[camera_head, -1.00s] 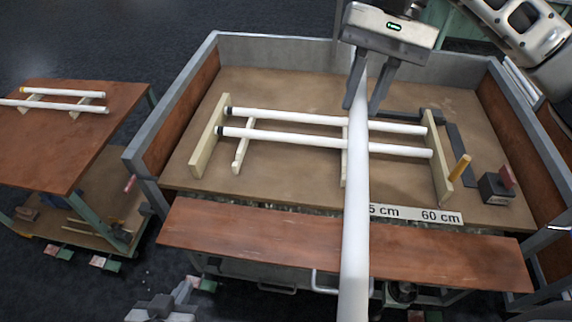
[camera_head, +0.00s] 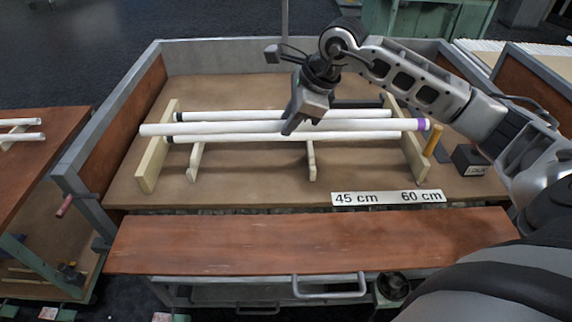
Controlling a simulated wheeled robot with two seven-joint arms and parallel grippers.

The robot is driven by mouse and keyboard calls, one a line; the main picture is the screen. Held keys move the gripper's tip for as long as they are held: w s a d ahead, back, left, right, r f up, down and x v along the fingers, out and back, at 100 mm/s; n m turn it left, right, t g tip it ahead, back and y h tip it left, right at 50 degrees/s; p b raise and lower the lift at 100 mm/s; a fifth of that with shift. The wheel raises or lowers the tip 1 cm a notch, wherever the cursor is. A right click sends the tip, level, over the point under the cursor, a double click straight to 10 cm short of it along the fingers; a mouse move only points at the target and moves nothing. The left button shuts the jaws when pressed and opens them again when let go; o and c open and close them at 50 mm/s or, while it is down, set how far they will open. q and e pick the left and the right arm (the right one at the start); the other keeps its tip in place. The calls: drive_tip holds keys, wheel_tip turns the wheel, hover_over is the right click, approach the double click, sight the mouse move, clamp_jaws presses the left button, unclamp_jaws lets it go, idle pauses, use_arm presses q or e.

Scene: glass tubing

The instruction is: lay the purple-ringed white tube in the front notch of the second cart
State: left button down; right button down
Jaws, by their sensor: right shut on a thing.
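The purple-ringed white tube (camera_head: 225,128) is held crosswise above the large cart. Its purple ring (camera_head: 422,124) is at its right end. My right gripper (camera_head: 291,126) is shut on the tube near its middle. Two dark-ended white tubes (camera_head: 245,115) (camera_head: 250,138) lie behind and below it across wooden notched supports (camera_head: 158,150) (camera_head: 405,140). The held tube overlaps them in view, so its exact height is unclear. A side cart (camera_head: 40,150) stands at the left edge, partly cut off, with two white tubes (camera_head: 22,137) on it. My left gripper is not in view.
The large cart has raised side walls (camera_head: 105,108) and a red-brown front board (camera_head: 300,243). A length strip (camera_head: 388,198), an upright yellow peg (camera_head: 436,140) and a dark block (camera_head: 468,158) are at its right. A gap separates the two carts.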

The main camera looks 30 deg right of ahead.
wheel_tip(320, 180, down, 8)
drive_tip(key=shift+f, duration=0.25)
drive_tip(key=shift+f+b, duration=0.45)
drive_tip(key=shift+b, duration=0.1)
drive_tip(key=c, duration=1.2)
unclamp_jaws()
drive_tip(key=shift+r, duration=0.1)
drive_tip(key=shift+r+p, duration=0.25)
drive_tip(key=shift+p, duration=0.1)
drive_tip(key=v, duration=1.2)
drive_tip(key=shift+r, duration=0.2)
